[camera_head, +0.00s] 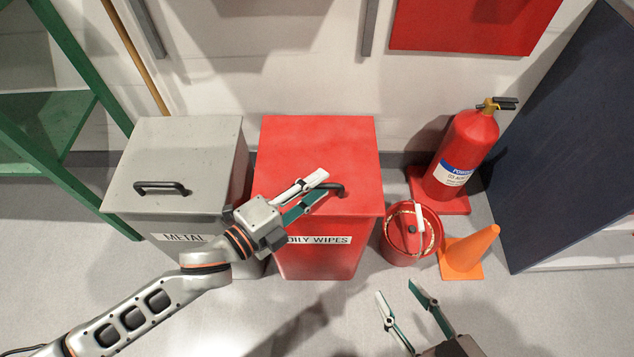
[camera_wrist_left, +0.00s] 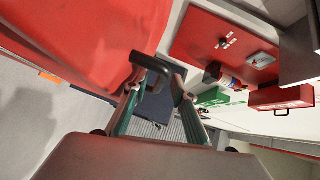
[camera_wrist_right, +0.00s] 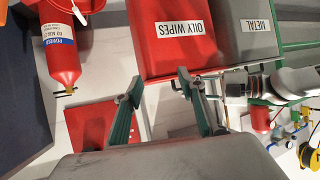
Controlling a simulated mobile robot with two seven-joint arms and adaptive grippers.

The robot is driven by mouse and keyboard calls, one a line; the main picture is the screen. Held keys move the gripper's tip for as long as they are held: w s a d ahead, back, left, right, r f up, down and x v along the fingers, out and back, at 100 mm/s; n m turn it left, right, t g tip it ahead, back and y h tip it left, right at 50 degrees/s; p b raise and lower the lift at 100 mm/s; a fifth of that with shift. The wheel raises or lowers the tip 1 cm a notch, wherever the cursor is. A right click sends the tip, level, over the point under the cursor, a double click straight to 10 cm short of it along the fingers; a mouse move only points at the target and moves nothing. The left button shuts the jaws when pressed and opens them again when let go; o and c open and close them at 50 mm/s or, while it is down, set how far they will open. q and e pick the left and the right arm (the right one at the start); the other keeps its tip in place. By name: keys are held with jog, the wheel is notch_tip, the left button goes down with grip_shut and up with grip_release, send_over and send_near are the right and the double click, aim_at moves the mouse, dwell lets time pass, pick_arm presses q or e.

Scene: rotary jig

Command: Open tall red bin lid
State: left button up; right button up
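The tall red bin (camera_head: 315,255), labelled OILY WIPES, stands at the centre of the head view with its red lid (camera_head: 315,145) shut. The lid's dark handle (camera_head: 338,190) is at the front edge, partly hidden by my left gripper (camera_head: 321,182). In the left wrist view, the handle (camera_wrist_left: 150,64) lies between the spread fingertips of my left gripper (camera_wrist_left: 157,86); I cannot tell whether they touch it. My right gripper (camera_head: 397,291) is open and empty, low in front of the bins; it also shows in the right wrist view (camera_wrist_right: 158,88).
A grey METAL bin (camera_head: 180,150) stands close on the left. A red bucket (camera_head: 410,240), an orange cone (camera_head: 468,252) and a fire extinguisher (camera_head: 466,150) stand on the right. A dark panel (camera_head: 570,150) bounds the right side. The floor in front is clear.

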pick_arm(q)
jog(key=shift+w+d, duration=0.2)
jog(key=shift+d, duration=0.05)
